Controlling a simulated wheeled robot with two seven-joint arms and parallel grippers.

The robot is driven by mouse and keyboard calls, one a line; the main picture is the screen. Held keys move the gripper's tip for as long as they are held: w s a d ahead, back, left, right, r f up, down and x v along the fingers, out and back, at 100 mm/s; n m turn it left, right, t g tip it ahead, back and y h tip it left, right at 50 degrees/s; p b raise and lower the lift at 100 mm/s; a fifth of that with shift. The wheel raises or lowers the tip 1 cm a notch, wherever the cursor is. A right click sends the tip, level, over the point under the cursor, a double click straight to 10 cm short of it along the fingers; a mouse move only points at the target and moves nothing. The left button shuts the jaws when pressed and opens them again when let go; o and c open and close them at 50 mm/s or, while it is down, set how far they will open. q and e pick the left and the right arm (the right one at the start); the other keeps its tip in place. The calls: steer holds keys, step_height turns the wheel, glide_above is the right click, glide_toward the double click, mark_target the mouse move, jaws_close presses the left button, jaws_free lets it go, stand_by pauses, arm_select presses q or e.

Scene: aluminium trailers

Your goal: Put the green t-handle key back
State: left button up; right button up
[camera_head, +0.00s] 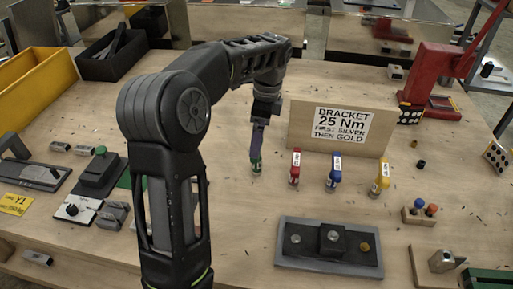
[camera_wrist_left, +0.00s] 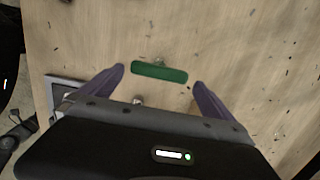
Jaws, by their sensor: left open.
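The green t-handle key (camera_head: 256,168) stands at the left end of a row of keys, mostly hidden by my left gripper (camera_head: 257,150). In the left wrist view its green handle (camera_wrist_left: 159,71) lies crosswise between the two purple fingertips of my open left gripper (camera_wrist_left: 160,76). A gap shows at each end of the handle, so the fingers do not appear to touch it. How deep the handle sits between the fingers is unclear. My right gripper is not in view.
Red (camera_head: 295,167), blue (camera_head: 334,172) and yellow (camera_head: 379,179) keys stand upright to the right. A sign board (camera_head: 300,125) stands behind them. A grey plate with a black block (camera_head: 300,257) lies in front. A yellow bin (camera_head: 38,88) and dark tray (camera_head: 112,66) stand back left.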

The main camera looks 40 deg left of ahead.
arm_select(q)
steer(key=r, duration=0.2)
steer(key=r+p, duration=0.1)
steer(key=r, duration=0.1)
steer(key=shift+w+d+r+p, duration=0.1)
steer(key=shift+d+r+p, duration=0.1)
steer(key=shift+p, duration=0.1)
